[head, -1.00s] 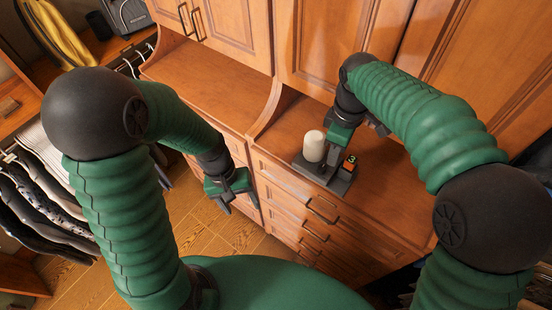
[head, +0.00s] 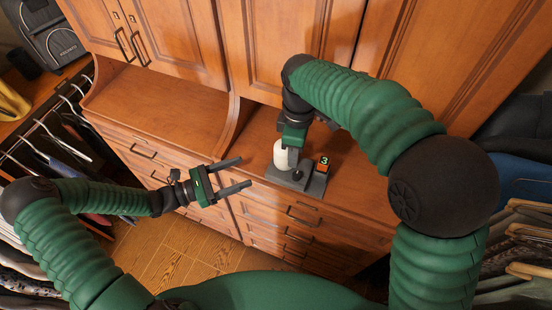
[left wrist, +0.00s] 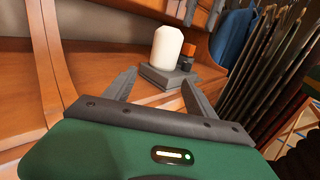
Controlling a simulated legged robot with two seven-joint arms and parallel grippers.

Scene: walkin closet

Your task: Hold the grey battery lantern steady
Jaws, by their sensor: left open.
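The grey battery lantern appears to be the unit with a grey base (head: 316,186) and a white rounded cylinder (head: 281,155), upright on the wooden counter. A small block with an orange face marked 3 (head: 323,163) stands at its right end. In the left wrist view the white cylinder (left wrist: 166,47) and grey base (left wrist: 160,76) show beyond my fingers. My left gripper (head: 245,172) is open and empty, its fingers pointing at the lantern from the left, apart from it. My right gripper (head: 294,151) is down at the lantern beside the cylinder; its grip is unclear.
The wooden counter (head: 350,205) has drawers with metal handles below and cabinet doors (head: 290,45) behind. A curved wooden divider (head: 233,125) stands left of the lantern. Clothes on hangers (head: 60,140) hang at the left, more at the right. The left counter section is clear.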

